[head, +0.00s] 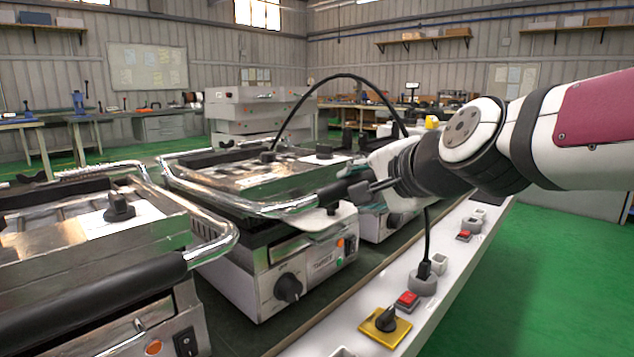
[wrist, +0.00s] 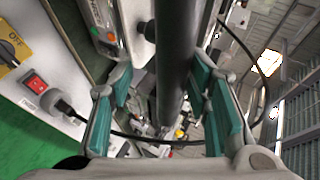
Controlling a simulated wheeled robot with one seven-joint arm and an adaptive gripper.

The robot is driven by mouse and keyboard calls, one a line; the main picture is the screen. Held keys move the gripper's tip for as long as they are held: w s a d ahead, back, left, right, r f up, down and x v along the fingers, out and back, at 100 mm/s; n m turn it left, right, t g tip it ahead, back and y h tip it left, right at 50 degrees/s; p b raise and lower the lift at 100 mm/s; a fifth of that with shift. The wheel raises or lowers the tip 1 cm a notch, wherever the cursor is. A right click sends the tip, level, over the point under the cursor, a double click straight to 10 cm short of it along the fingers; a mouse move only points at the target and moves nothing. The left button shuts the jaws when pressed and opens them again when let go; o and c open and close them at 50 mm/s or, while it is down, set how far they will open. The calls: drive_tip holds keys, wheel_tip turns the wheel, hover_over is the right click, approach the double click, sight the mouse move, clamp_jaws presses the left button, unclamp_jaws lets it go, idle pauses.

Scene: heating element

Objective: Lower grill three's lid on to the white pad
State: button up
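Grill three (head: 310,262) stands mid-bench, a steel box with a front knob and an orange light. Its lid (head: 255,172) has a chrome side frame and looks near level, low over the base. A pale flat piece, seemingly the white pad (head: 325,218), sticks out at the front between lid and base; contact with the lid is unclear. My gripper (head: 350,192) is at the lid's front handle. In the wrist view the black handle bar (wrist: 176,60) runs between the teal-padded fingers of my gripper (wrist: 160,72). A gap shows on the bar's left; the fingers look open around it.
Another grill (head: 95,235) stands close at left, its black handle in the foreground. A white ledge (head: 440,290) along the bench carries a yellow-plated switch (head: 385,325), red switches and a plugged cable (head: 425,278). Green floor lies clear at right.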

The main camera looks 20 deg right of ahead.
drive_tip(key=shift+a, duration=0.1)
idle(0.6)
drive_tip(key=v, duration=1.2)
